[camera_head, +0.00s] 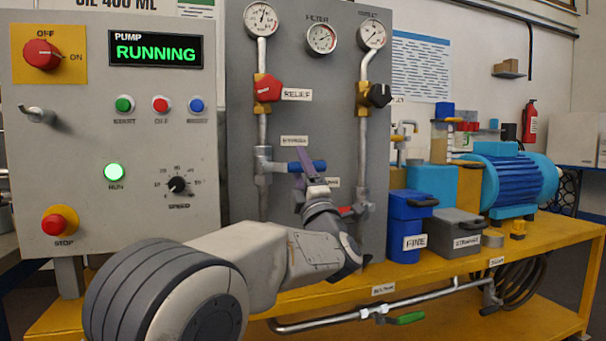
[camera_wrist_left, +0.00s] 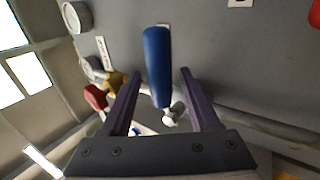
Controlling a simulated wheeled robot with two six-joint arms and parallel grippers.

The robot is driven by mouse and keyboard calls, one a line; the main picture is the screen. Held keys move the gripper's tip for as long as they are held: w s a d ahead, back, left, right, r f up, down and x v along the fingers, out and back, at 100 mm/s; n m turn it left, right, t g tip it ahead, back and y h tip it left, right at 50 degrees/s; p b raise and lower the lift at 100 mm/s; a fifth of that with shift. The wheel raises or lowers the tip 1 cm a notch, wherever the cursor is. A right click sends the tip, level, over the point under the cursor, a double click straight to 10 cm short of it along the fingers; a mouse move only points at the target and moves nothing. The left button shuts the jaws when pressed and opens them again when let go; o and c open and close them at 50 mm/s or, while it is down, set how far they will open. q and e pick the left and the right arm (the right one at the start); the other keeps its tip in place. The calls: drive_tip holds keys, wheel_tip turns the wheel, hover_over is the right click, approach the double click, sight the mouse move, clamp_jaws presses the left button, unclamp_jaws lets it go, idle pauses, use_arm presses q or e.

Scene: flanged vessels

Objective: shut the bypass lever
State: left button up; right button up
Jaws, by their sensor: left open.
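The bypass lever (camera_head: 307,166) has a blue handle. It sticks out level to the right from the left vertical pipe, under a small label that seems to read BYPASS. In the left wrist view the blue handle (camera_wrist_left: 157,60) lies between the two purple fingers of my left gripper (camera_wrist_left: 160,76), with a gap on each side. In the head view my left gripper (camera_head: 302,168) is at the lever and partly overlaps it. It is open and holds nothing. My right gripper is not in view.
A red relief knob (camera_head: 268,88) and a black knob (camera_head: 378,95) sit higher on the grey panel (camera_head: 320,100). A red-handled valve (camera_head: 352,210) is just below right of my gripper. Blue (camera_head: 408,220) and grey (camera_head: 455,230) boxes stand on the yellow bench (camera_head: 545,242).

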use_arm(q)
drive_tip(key=v, duration=1)
drive_tip(key=shift+s+p, duration=0.15)
drive_tip(key=shift+p, duration=0.25)
